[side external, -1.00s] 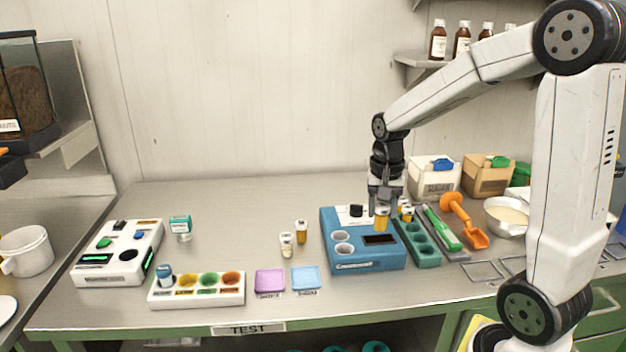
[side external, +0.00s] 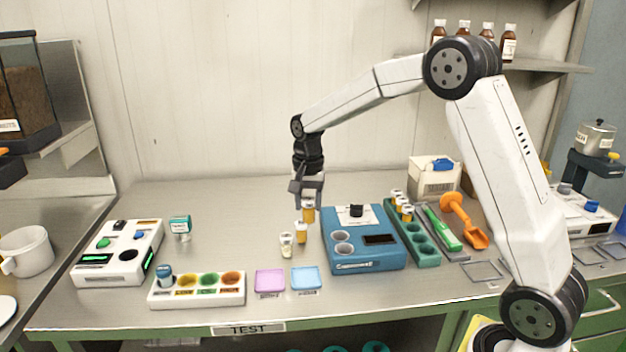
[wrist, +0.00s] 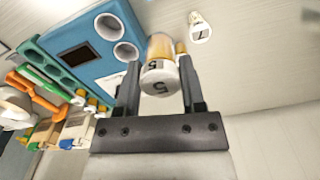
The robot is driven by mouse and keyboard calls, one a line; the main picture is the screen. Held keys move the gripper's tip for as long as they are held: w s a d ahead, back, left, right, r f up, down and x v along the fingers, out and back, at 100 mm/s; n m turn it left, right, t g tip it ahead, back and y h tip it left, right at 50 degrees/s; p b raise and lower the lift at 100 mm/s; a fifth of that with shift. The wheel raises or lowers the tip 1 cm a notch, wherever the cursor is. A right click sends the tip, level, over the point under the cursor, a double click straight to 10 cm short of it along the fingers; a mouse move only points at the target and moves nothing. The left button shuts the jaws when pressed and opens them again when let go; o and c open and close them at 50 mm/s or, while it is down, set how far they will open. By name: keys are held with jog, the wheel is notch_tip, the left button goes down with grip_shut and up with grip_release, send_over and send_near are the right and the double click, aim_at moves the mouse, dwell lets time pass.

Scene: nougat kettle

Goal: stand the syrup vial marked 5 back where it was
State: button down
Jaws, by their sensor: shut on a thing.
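My gripper (side external: 308,203) is shut on an amber vial with a white cap (side external: 308,215). In the wrist view the vial's cap shows a 5 (wrist: 160,84) between my gripper's fingers (wrist: 160,75). The held vial is above the bench, left of the blue device (side external: 362,262). A second amber vial (side external: 301,234) stands on the bench just below it, and a pale vial (side external: 286,246) stands to its front left. The green rack (side external: 424,256), right of the device, holds several amber vials (side external: 402,205) at its back end; its front holes look empty.
A purple tray (side external: 270,281) and a blue tray (side external: 306,279) lie near the front edge. A white block with coloured wells (side external: 197,293) is further left. A green tool (side external: 440,228) and an orange scoop (side external: 464,220) lie right of the rack. The bench behind the small vials is clear.

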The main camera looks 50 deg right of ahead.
jog(key=shift+w+a+f, duration=0.15)
jog(key=shift+w+a, duration=0.15)
jog(key=shift+w, duration=0.25)
jog(key=shift+w+d+f, duration=0.35)
jog(key=shift+w+f, duration=1.25)
jog(key=shift+w, duration=0.65)
jog(key=shift+w+d+f, duration=0.35)
jog(key=shift+w+f, duration=1.2)
jog(key=shift+w, duration=0.65)
jog(key=shift+w+d+f, duration=0.35)
jog(key=shift+w+f, duration=1.25)
jog(key=shift+w, duration=0.65)
jog(key=shift+w+f, duration=0.15)
jog(key=shift+f, duration=1.6)
jog(key=shift+f, duration=0.1)
